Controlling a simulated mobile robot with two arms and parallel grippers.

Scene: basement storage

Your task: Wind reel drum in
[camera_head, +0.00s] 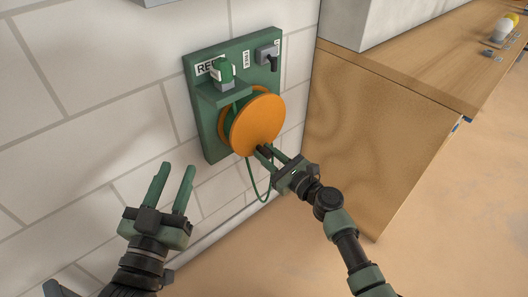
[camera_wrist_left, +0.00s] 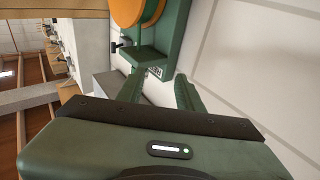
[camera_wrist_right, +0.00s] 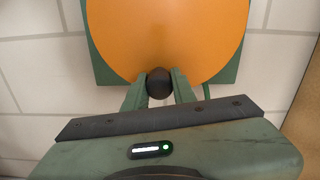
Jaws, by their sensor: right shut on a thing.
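The reel drum (camera_head: 257,122) is a large orange disc on a green wall board (camera_head: 208,131) marked with a partly hidden label. It also shows in the left wrist view (camera_wrist_left: 124,12) and fills the top of the right wrist view (camera_wrist_right: 165,35). A dark round crank knob (camera_wrist_right: 159,82) sits at the drum's lower edge. My right gripper (camera_head: 268,154) is shut on this knob, one finger on each side. A green cable (camera_head: 250,178) hangs in a loop below the drum. My left gripper (camera_head: 173,184) is open and empty, left of and below the board.
A green plug-like part (camera_head: 221,69) sits on a bracket above the drum. A grey switch box with a dark lever (camera_head: 268,55) is at the board's top right. A wooden cabinet (camera_head: 365,130) stands close on the right. The floor in front is clear.

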